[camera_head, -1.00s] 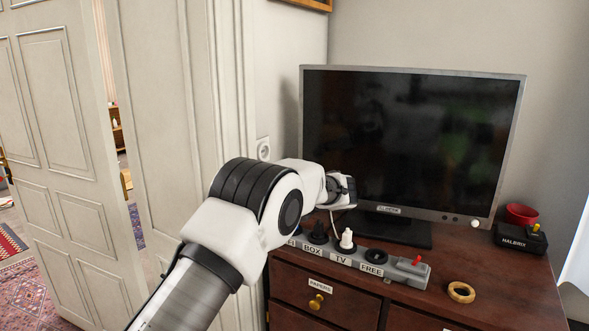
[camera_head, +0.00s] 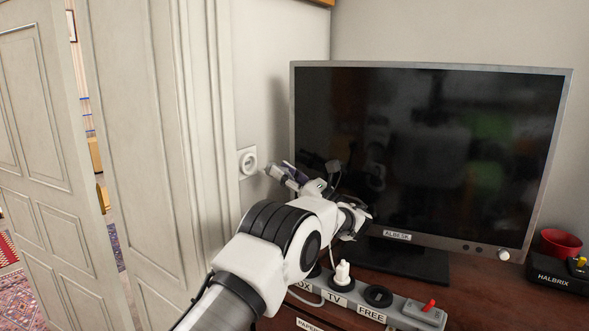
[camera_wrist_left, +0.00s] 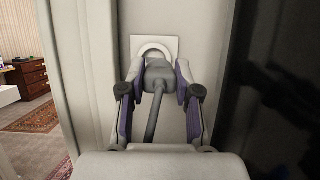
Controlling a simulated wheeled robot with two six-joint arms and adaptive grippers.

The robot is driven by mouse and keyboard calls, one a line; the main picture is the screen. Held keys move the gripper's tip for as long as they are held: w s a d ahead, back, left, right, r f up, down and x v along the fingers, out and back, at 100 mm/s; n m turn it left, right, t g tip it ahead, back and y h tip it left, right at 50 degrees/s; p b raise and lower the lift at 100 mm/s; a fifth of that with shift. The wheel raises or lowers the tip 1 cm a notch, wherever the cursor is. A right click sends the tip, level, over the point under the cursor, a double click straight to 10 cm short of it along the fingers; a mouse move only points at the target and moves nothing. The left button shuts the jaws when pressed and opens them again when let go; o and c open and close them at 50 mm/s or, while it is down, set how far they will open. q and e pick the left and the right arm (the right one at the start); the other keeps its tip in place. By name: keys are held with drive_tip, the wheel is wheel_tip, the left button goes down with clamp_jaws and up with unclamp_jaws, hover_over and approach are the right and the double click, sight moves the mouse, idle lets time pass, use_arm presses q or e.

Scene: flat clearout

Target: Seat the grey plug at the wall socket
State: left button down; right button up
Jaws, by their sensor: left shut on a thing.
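The wall socket (camera_head: 248,161) is a white square plate with a round recess, on the wall strip between the door frame and the television. In the left wrist view the socket (camera_wrist_left: 160,46) is straight ahead, its lower part hidden by the grey plug (camera_wrist_left: 158,74). My left gripper (camera_head: 273,172) is shut on the plug, one finger on each side, with the grey cord running back toward the wrist. In the head view the fingertips are just right of and slightly below the socket, with a small gap showing. My right gripper is not in view.
The large television (camera_head: 430,150) stands close to the right of my left arm. A power strip (camera_head: 372,309) with a white plug (camera_head: 342,273) lies on the cabinet in front. The door frame (camera_head: 205,150) is left of the socket. A red bowl (camera_head: 560,243) sits far right.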

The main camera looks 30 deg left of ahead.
sight(267, 168)
use_arm(q)
drive_tip(key=shift+s+d+r, duration=0.1)
drive_tip(key=shift+s+r, duration=0.35)
drive_tip(key=shift+s, duration=0.2)
drive_tip(key=shift+w+a+f, duration=0.2)
drive_tip(key=shift+w+a, duration=0.2)
drive_tip(key=shift+a, duration=0.1)
drive_tip(key=a, duration=0.2)
drive_tip(key=shift+s+a+r, duration=0.1)
drive_tip(key=shift+a, duration=0.65)
drive_tip(key=shift+w+a, duration=0.2)
drive_tip(key=shift+a, duration=0.05)
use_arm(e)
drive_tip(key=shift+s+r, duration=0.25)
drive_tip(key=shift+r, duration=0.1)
use_arm(q)
drive_tip(key=shift+s+p, duration=0.1)
drive_tip(key=shift+p, duration=0.2)
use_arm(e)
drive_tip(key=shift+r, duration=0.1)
use_arm(q)
drive_tip(key=shift+a, duration=1)
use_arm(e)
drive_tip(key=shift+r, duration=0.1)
use_arm(q)
drive_tip(key=c, duration=0.7)
unclamp_jaws()
drive_tip(key=shift+c, duration=0.2)
